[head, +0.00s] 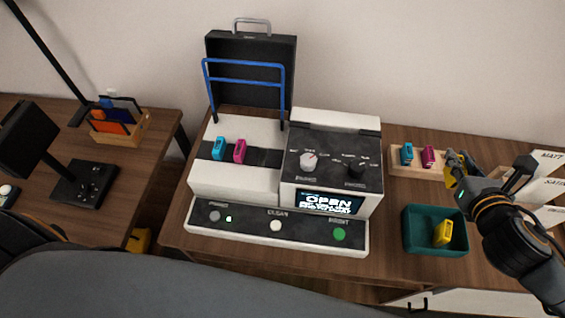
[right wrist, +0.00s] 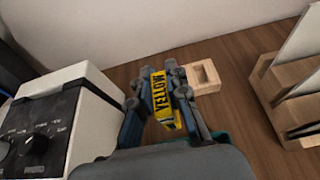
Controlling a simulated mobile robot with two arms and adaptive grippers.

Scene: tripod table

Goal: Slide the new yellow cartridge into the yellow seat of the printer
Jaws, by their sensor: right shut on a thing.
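My right gripper (head: 459,174) is shut on a yellow cartridge (head: 452,163) at the right end of the wooden rack (head: 402,170). In the right wrist view the cartridge (right wrist: 160,98), labelled YELLOW, sits between the fingers (right wrist: 159,84), and an empty square slot of the rack (right wrist: 206,77) shows beside it. The printer (head: 235,181) stands in the middle with its lid (head: 250,75) up. A cyan cartridge (head: 218,148) and a magenta cartridge (head: 239,151) stand in its dark strip; the strip right of the magenta one (head: 268,158) holds no cartridge. My left gripper is not in view.
A teal bin (head: 412,232) with another yellow cartridge (head: 443,233) lies in front of the rack. The rack also holds cyan (head: 406,154) and magenta (head: 428,156) cartridges. The printer's raised control block (head: 335,160) stands between its strip and my gripper. A card holder is at right.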

